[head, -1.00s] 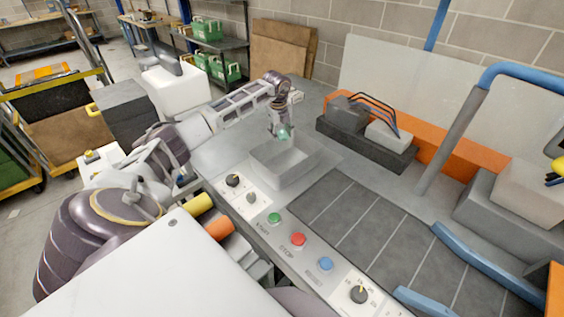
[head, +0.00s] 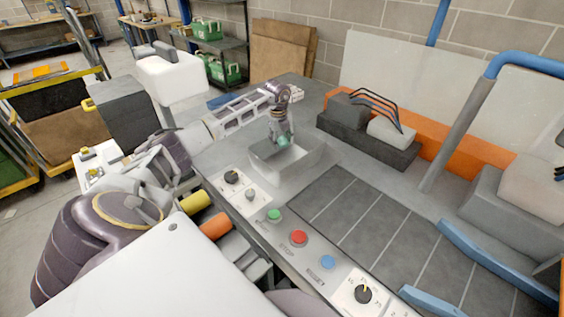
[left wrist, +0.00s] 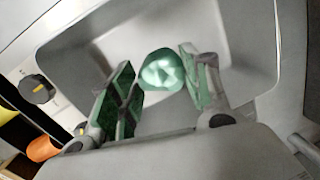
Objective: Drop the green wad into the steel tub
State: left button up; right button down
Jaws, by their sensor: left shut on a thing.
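The green wad (head: 283,141) is a small crumpled ball. My left gripper (head: 282,136) is shut on it and points down over the steel tub. The steel tub (head: 305,165) is a grey open box on the machine top. In the left wrist view the wad (left wrist: 161,71) sits between the two finger pads, with the tub's wall (left wrist: 252,40) and inside around and behind it. The wad appears within the tub's outline; its exact height over the bottom I cannot tell. My right gripper does not show.
A control panel with a green button (head: 274,215), a red button (head: 298,237) and a blue button (head: 327,262) lies in front of the tub. A dark slatted plate (head: 375,225) is to the right. Grey blocks (head: 370,140) stand behind.

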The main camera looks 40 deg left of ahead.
pick_arm(q)
jog(key=shift+f, duration=0.15)
jog(key=o, duration=0.8)
jog(key=shift+s+d+r, duration=0.1)
jog(key=shift+s+r, duration=0.1)
jog(key=shift+r, duration=1.05)
jog(key=shift+s+d+r, duration=0.1)
jog(key=shift+s+r, duration=0.1)
jog(key=shift+r, duration=1)
jog(key=shift+s+r, duration=0.2)
jog(key=shift+r, duration=1.05)
